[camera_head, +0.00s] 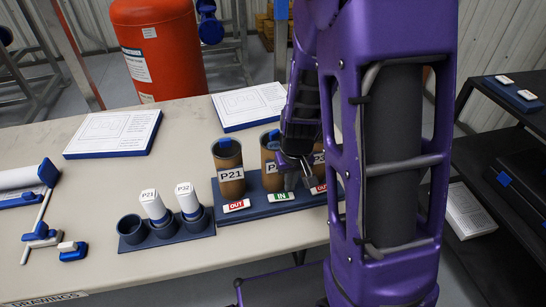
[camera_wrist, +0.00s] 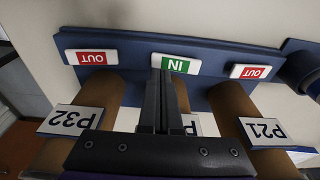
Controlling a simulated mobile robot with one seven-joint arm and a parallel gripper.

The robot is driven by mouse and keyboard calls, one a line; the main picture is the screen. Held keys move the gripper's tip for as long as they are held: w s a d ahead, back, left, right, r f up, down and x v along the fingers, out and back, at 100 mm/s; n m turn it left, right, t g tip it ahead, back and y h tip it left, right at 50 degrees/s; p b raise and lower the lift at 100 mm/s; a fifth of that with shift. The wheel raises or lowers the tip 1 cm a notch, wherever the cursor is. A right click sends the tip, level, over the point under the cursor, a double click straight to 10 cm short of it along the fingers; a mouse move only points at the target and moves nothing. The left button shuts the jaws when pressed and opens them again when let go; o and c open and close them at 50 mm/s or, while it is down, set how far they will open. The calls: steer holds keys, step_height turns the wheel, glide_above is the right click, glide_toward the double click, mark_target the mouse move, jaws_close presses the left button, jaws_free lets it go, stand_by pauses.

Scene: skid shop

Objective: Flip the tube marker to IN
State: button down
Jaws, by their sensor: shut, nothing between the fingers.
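Three brown tubes stand in a blue rack (camera_head: 262,207). The P21 tube (camera_head: 228,160) has a red OUT marker (camera_head: 236,206) in front. The middle tube (camera_head: 269,160) has a green IN marker (camera_head: 281,197); it reads IN in the wrist view too (camera_wrist: 175,64). The tube labelled P32 in the wrist view (camera_wrist: 95,92) has a red OUT marker (camera_wrist: 91,57). In the head view my arm partly hides that tube. My gripper (camera_wrist: 160,74) is shut and empty, its fingertips close to the IN marker; whether they touch it I cannot tell.
A small dark holder (camera_head: 131,229) left of the rack has one empty cup and two white-topped vials, P21 (camera_head: 153,205) and P32 (camera_head: 188,200). Two white boards (camera_head: 113,132) lie behind. A blue-white device (camera_head: 42,232) is at left. The table's front middle is clear.

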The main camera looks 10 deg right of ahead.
step_height(320, 180, up, 5)
steer(key=p, duration=0.3)
stand_by(0.5)
